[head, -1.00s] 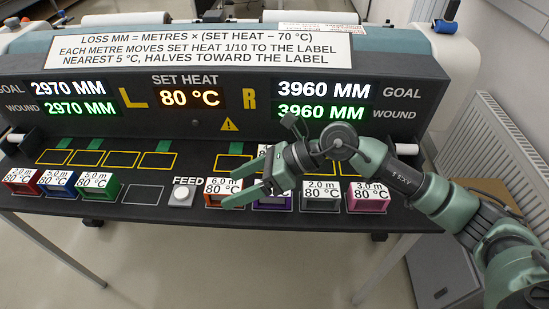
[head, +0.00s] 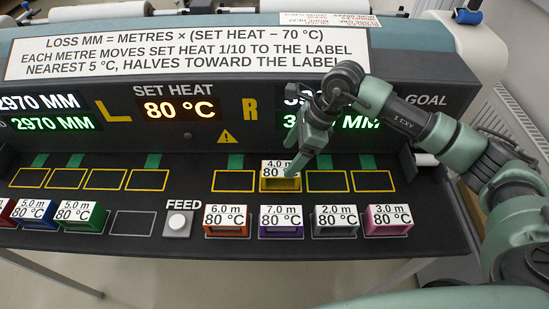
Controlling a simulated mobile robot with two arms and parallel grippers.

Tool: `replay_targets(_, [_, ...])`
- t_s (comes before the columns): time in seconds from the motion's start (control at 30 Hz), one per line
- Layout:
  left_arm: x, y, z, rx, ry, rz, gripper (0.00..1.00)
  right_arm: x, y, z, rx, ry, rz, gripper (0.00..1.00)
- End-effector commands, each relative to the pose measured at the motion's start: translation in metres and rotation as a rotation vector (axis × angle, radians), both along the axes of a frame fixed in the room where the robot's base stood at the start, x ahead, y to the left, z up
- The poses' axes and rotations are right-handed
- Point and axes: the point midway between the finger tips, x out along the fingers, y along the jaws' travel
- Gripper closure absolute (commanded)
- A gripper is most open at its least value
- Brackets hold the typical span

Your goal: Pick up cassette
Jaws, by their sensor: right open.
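A yellow cassette (head: 280,184) labelled 4.0 m, 80 °C stands in a yellow-outlined slot of the back row. My right gripper (head: 302,158) is open, pointing down at the right side of this cassette, and partly covers its label. Whether a finger touches it I cannot tell. At left are a green (head: 80,225), a blue (head: 36,222) and a cut-off red cassette (head: 6,213). My left gripper is out of view.
The dark console shelf (head: 190,196) has several empty yellow-outlined slots and one empty white-outlined slot (head: 131,223). A FEED button (head: 178,223) sits mid-front. The upright display panel (head: 180,130) reads SET HEAT 80 °C; my right arm hides part of its right side.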

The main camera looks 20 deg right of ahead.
Motion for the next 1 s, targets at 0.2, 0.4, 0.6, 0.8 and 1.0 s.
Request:
replay_targets(0.2, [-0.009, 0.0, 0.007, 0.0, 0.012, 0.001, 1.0, 0.001, 0.007, -0.015, 0.002, 0.004, 0.001, 0.25])
replay_targets(0.4, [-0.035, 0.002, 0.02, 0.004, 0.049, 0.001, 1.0, 0.002, 0.015, -0.036, 0.002, 0.007, 0.001, 0.25])
replay_targets(0.6, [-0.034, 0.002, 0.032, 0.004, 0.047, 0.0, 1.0, 0.005, 0.024, -0.065, 0.003, 0.003, -0.001, 0.25])
replay_targets(0.8, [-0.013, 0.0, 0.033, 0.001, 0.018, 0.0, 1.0, 0.006, 0.026, -0.074, 0.001, 0.001, 0.0, 0.25])
replay_targets(1.0, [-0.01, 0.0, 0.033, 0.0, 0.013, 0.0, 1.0, 0.006, 0.026, -0.074, 0.002, 0.0, 0.0, 0.25])
